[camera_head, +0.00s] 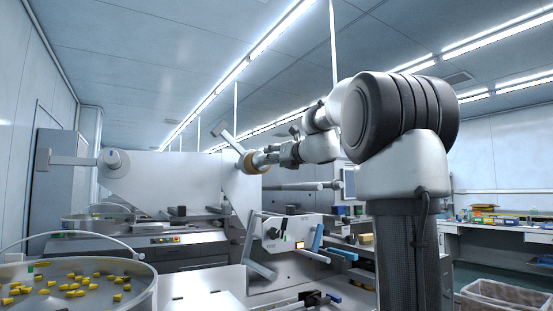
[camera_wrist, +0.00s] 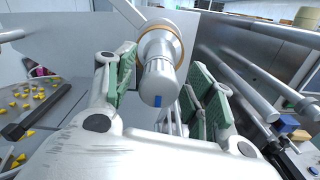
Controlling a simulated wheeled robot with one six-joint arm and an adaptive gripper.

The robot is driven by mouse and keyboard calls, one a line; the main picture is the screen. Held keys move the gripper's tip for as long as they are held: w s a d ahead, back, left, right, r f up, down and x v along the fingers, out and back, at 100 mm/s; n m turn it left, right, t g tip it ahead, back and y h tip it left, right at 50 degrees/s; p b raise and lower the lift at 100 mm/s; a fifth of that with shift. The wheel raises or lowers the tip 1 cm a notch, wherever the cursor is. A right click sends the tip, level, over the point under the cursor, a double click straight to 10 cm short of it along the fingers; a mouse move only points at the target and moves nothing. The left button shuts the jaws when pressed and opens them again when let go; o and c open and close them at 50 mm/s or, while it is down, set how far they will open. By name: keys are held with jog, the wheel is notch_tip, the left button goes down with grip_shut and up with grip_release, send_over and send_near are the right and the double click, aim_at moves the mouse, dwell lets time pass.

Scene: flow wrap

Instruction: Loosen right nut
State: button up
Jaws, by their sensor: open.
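The right nut (camera_wrist: 160,80) is a ribbed silver knob with a blue mark near its end and a tan ring behind it. It sticks out of the upright grey panel (camera_head: 241,190). In the head view only the nut's tan ring (camera_head: 249,162) and silver body show clearly, close to my gripper (camera_head: 287,153). In the wrist view my gripper (camera_wrist: 164,75) is open, with one green-padded finger on each side of the nut. A gap shows between the nut and each pad. A second hub (camera_head: 113,158) sits at the panel's left end.
A grey bar (camera_wrist: 130,14) slants up behind the nut. Long rollers (camera_wrist: 262,78) run along the right in the wrist view. A round pan (camera_head: 75,288) with yellow pieces stands at the lower left. A bench (camera_head: 500,230) with small items is at the far right.

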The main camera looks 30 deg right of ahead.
jog(key=c, duration=1)
